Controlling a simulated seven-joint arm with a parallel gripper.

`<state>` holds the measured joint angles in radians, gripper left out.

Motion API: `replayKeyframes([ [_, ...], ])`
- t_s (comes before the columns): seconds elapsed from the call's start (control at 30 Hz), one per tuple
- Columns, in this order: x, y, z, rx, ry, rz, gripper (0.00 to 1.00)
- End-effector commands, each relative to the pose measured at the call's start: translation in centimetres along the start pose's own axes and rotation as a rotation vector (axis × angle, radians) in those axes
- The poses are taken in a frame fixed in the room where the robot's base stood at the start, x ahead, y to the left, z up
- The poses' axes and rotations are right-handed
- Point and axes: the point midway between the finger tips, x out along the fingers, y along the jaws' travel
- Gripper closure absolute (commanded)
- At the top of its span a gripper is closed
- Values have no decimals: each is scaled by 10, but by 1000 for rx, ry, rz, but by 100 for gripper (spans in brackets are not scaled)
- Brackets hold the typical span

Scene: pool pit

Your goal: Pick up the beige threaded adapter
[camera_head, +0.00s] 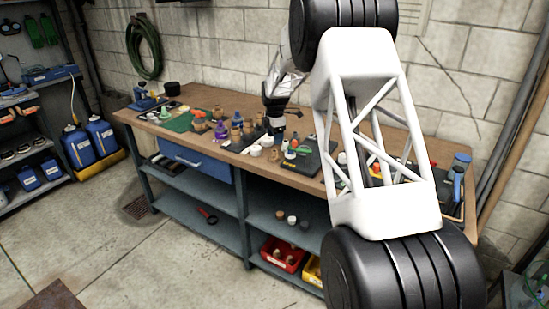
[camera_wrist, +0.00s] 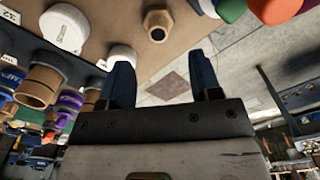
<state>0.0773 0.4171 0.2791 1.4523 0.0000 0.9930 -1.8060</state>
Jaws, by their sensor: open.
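A beige-brown fitting with a hexagonal collar and a dark central hole (camera_wrist: 157,22) stands on the bench top near its edge in the wrist view; it looks like the beige threaded adapter. A larger tan cylindrical fitting (camera_wrist: 38,86) shows at the left of that view, so I cannot be sure which is meant. My gripper (camera_wrist: 165,84) is open, with its two dark blue fingers apart and nothing between them. The hexagonal fitting lies beyond the fingertips, apart from them. In the head view my gripper (camera_head: 273,106) is above the middle of the bench, its fingers hard to make out.
The wooden workbench (camera_head: 205,92) is crowded with small fittings and bottles. White caps (camera_wrist: 65,27) and purple fittings (camera_wrist: 70,100) stand close by. Green and orange pieces (camera_wrist: 275,8) stand to the right. Bare floor (camera_wrist: 225,58) shows past the bench edge.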

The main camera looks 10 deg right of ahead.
Motion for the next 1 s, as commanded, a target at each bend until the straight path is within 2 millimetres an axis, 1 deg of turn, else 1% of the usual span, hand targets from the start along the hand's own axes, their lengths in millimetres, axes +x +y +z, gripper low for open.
replayKeyframes([
  [0.13, 6, 0, 0, 0, 0, -1, 42],
  [0.4, 25, 0, 0, 1, 0, -1, 42],
  [0.77, 27, 0, 0, 1, 0, -1, 42],
  [0.87, 31, 0, 0, 1, 0, -1, 42],
  [1.0, 43, 1, 0, 1, 0, -1, 42],
])
